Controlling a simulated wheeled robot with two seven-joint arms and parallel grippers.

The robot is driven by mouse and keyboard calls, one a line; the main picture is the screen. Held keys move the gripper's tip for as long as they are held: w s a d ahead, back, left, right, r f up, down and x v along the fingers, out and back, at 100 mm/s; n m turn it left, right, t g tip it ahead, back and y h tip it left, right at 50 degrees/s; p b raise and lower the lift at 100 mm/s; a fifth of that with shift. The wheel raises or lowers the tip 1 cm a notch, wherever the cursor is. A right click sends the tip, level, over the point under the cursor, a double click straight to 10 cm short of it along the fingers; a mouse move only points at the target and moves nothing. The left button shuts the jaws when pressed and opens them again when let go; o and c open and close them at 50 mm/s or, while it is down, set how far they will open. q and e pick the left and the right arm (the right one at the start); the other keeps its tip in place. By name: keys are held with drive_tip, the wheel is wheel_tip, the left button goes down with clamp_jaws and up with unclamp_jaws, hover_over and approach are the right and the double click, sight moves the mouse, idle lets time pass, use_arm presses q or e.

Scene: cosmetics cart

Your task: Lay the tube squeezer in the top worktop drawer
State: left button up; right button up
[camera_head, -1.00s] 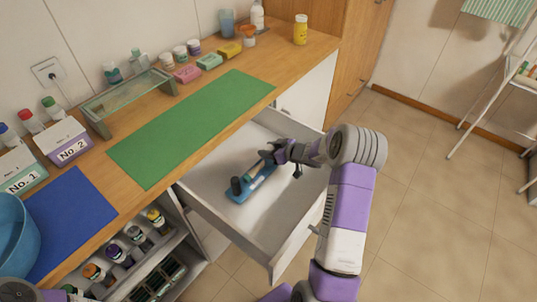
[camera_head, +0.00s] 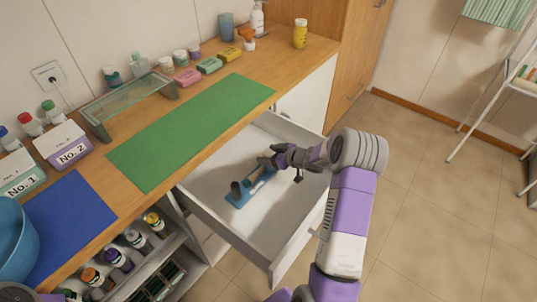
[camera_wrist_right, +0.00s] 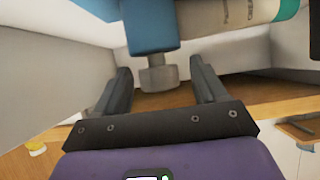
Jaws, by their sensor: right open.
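The tube squeezer (camera_head: 238,200) is blue with a dark upright part at one end and a pale tube along it. It lies on the floor of the open white drawer (camera_head: 205,215), under the worktop. My right gripper (camera_head: 266,158) is at the squeezer's far end, low inside the drawer. In the right wrist view its fingers (camera_wrist_right: 160,88) are open, with the squeezer's grey knob (camera_wrist_right: 157,76) between them and a gap on each side. The squeezer's blue body (camera_wrist_right: 150,22) and the printed tube (camera_wrist_right: 235,12) show beyond. My left gripper is out of view.
The wooden worktop (camera_head: 310,50) holds a green mat (camera_head: 190,130), a blue mat (camera_head: 70,215), the No. 2 box (camera_head: 62,145) and several small items along the wall. An open shelf (camera_head: 150,260) with bottles is left of the drawer. The drawer's front half is clear.

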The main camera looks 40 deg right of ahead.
drive_tip(key=p+v, duration=0.3)
drive_tip(key=v, duration=0.8)
drive_tip(key=shift+s, duration=0.2)
drive_tip(key=shift+r, duration=0.1)
drive_tip(key=shift+r, duration=0.15)
